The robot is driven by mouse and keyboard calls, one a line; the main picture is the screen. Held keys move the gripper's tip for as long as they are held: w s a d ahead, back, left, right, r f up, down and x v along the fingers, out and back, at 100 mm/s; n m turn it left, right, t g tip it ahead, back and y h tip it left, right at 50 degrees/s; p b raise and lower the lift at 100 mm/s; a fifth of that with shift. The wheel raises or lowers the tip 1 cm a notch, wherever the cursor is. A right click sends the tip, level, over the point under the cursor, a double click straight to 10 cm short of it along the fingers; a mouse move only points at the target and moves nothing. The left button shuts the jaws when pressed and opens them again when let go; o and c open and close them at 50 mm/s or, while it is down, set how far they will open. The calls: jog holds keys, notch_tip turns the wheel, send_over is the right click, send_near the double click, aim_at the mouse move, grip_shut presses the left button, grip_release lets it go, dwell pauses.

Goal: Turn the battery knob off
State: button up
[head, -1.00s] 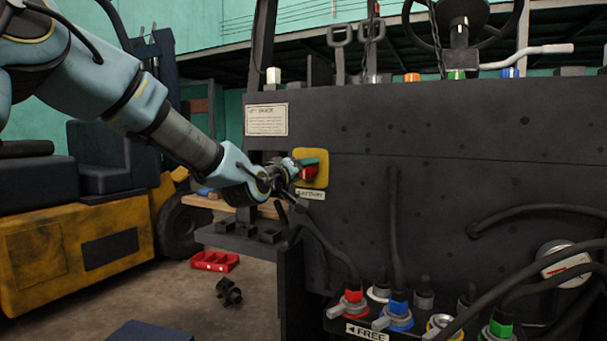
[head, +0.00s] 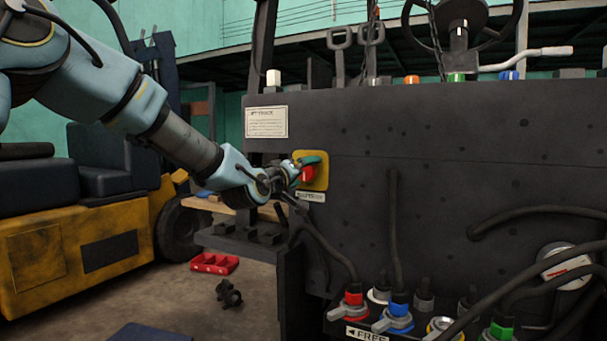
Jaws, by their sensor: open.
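The battery knob (head: 307,174) is red and sits on a yellow plate (head: 321,171) on the dark panel. A white label (head: 311,197), partly covered by my gripper, is just below the plate. My gripper (head: 302,170) is at the plate, reaching in from the left, with its jaws open around or right beside the knob. A teal finger shows above the knob. The lower finger is hard to make out, and I cannot tell whether either finger touches the knob.
The dark panel (head: 430,130) fills the right side. Below it are several coloured connectors, among them a red one (head: 353,298) and a blue one (head: 399,304), with thick black cables (head: 394,225). A yellow forklift (head: 75,250) stands left. A red tray (head: 215,263) lies on the floor.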

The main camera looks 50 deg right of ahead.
jog(key=b+v, duration=0.1)
jog(key=v, duration=0.9)
jog(key=shift+a, duration=0.35)
